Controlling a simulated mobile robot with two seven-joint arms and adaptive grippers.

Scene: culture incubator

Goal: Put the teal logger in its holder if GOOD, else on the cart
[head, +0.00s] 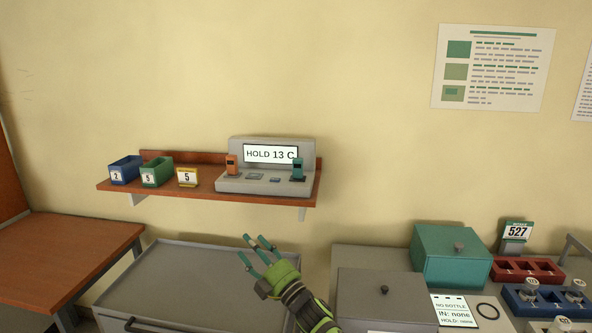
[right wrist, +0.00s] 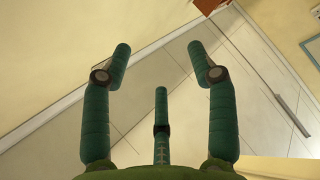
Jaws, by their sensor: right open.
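The teal logger (head: 298,169) stands upright at the right end of a grey station (head: 265,187) on the wall shelf. The station's screen (head: 270,154) reads "HOLD 13 C"; I see no word GOOD on it. An orange logger (head: 232,165) stands at the station's left end. Empty-looking recesses lie between the two. My right gripper (head: 260,250) is open and empty, below and in front of the shelf, apart from the logger. Its spread fingers show in the right wrist view (right wrist: 162,75). A grey cart-like top (head: 175,275) lies below the shelf. My left gripper is out of view.
The shelf (head: 205,186) also holds a blue bin (head: 124,170), a green bin (head: 156,171) and a yellow "5" card (head: 188,176). A bench at right carries a teal box (head: 450,255), a grey box (head: 385,297) and racks (head: 528,270). A brown table (head: 60,255) stands left.

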